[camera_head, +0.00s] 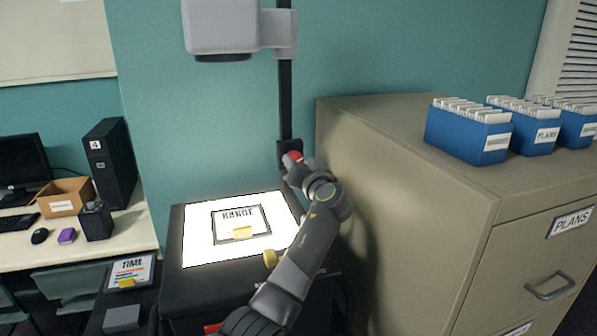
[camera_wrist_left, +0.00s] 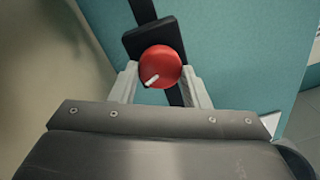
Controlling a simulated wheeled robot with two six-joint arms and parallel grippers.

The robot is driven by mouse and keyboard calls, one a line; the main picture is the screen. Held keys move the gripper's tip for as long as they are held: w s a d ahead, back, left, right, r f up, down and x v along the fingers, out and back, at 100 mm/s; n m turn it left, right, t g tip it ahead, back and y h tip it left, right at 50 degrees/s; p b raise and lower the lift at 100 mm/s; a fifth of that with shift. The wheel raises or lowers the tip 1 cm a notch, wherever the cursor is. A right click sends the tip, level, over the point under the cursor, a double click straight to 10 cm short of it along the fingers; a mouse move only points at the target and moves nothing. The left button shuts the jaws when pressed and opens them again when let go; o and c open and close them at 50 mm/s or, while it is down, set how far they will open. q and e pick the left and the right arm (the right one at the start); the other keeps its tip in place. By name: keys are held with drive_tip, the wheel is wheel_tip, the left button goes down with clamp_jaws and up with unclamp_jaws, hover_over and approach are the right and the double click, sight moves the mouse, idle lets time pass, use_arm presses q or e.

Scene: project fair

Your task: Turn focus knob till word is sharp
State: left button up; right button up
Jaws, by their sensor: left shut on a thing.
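The red focus knob (camera_wrist_left: 160,67) with a white pointer mark sits on a black block on the upright post. In the left wrist view the pointer aims to the lower left. My left gripper (camera_wrist_left: 160,88) is shut on the knob, one finger on each side. The head view shows the knob (camera_head: 293,156) mostly covered by my left gripper (camera_head: 297,165). The overhead projector (camera_head: 170,285) has a lit white stage with a framed sheet (camera_head: 240,239) reading "RANGE". The projector head (camera_head: 222,28) hangs above. No projected word is in view. My right gripper is not in view.
A tan filing cabinet (camera_head: 400,200) stands close to the right of my arm, with blue card boxes (camera_head: 468,134) on top. At left, a desk holds a cardboard box (camera_head: 66,197) and a black computer tower (camera_head: 108,163). A "TIME" sheet (camera_head: 130,272) lies lower left.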

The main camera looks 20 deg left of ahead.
use_arm(q)
drive_tip(key=shift+m, duration=1)
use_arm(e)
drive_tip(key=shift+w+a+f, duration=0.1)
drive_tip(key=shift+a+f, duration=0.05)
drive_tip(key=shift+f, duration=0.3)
use_arm(q)
drive_tip(key=o, duration=1)
drive_tip(key=shift+f, duration=0.1)
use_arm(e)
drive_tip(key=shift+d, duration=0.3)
